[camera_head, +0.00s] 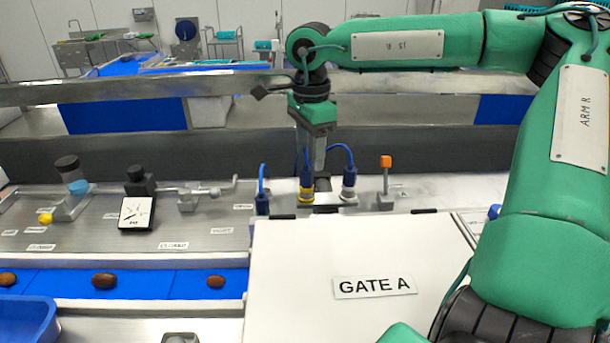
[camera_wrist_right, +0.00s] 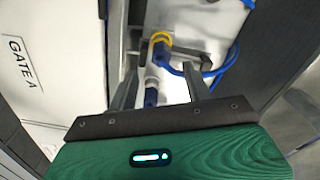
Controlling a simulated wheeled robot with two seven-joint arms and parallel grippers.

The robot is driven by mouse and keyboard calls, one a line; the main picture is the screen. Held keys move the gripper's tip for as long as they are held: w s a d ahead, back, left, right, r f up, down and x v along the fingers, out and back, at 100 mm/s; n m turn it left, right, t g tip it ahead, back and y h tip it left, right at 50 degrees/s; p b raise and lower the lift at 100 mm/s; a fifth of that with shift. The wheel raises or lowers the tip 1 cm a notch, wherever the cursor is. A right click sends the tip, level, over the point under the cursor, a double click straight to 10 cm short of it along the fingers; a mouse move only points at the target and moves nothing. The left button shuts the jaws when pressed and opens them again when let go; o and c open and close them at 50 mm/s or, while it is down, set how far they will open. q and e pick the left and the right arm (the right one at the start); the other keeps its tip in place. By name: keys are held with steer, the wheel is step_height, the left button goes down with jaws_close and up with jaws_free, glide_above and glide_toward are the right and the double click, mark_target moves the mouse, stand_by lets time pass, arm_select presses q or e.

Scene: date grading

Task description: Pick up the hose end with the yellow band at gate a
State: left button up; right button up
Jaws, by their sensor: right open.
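The hose end with the yellow band (camera_head: 306,195) stands behind the white gate A cover (camera_head: 300,260), with a blue hose at its top. It also shows in the right wrist view (camera_wrist_right: 161,38), near the far ends of the fingers. A second blue hose end with a white band (camera_head: 349,192) is just to its right, and shows between the fingers in the right wrist view (camera_wrist_right: 151,83). My right gripper (camera_head: 315,165) points down, open and empty, just above and behind the yellow-banded end. I cannot tell whether a finger touches it. My left gripper is out of view.
Another blue hose end (camera_head: 262,200) stands to the left. An orange-topped post (camera_head: 386,180) stands to the right. A dial gauge (camera_head: 136,212) and clamp fittings sit on the metal panel. Dates lie on the blue belt (camera_head: 150,285) in front. A blue tray (camera_head: 25,318) is at lower left.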

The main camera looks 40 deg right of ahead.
mark_target(307, 170)
steer(key=shift+a+f+p, duration=0.1)
steer(key=shift+f+p, duration=0.2)
steer(key=shift+p, duration=0.15)
steer(key=f, duration=0.1)
steer(key=f+p, duration=0.2)
steer(key=shift+w+a+f, duration=0.15)
steer(key=shift+w+f, duration=0.1)
steer(key=shift+f, duration=0.1)
steer(key=shift+f+p, duration=0.35)
steer(key=shift+f, duration=0.1)
steer(key=shift+c, duration=0.4)
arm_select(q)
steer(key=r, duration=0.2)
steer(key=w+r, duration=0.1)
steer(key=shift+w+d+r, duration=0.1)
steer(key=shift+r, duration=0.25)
arm_select(e)
jaws_close()
